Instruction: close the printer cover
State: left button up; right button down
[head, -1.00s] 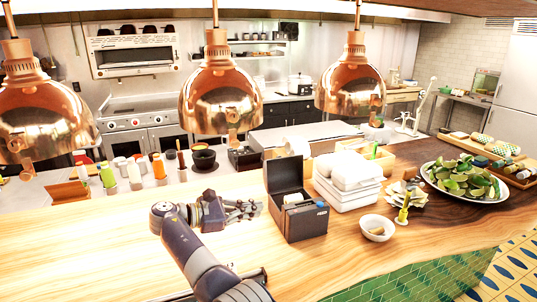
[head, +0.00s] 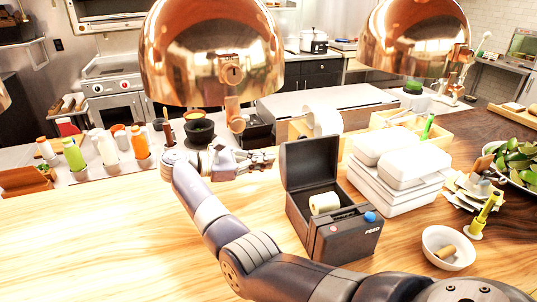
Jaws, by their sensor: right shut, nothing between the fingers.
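The printer (head: 345,238) is a dark box on the wooden counter, with a red button, a blue button and "FEED" on its front. Its cover (head: 311,163) stands open and upright at the back. A white paper roll (head: 324,203) shows inside. My right gripper (head: 270,161) is shut and empty, just left of the raised cover near its upper part. Its fingers point right towards the cover; a small gap seems to show between them. My right arm passes in front of the printer's left side. My left gripper is not in view.
White stacked containers (head: 402,172) stand close to the printer's right. A small white bowl (head: 448,246) sits at front right. Copper lamps (head: 212,50) hang low above the counter. Bottles (head: 74,155) line the back left. The wooden counter at left is clear.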

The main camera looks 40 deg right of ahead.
aim_at(292, 150)
jog(key=s+d+p, duration=0.1)
jog(key=d, duration=0.1)
jog(key=s+d+r+p, duration=0.1)
jog(key=d+p, duration=0.1)
jog(key=s+d+p, duration=0.1)
jog(key=d, duration=0.2)
jog(key=shift+r+p, duration=0.35)
jog(key=shift+p, duration=0.05)
jog(key=shift+s+a+r, duration=0.2)
jog(key=shift+r, duration=0.25)
jog(key=shift+d+f, duration=0.1)
jog(key=shift+d, duration=0.1)
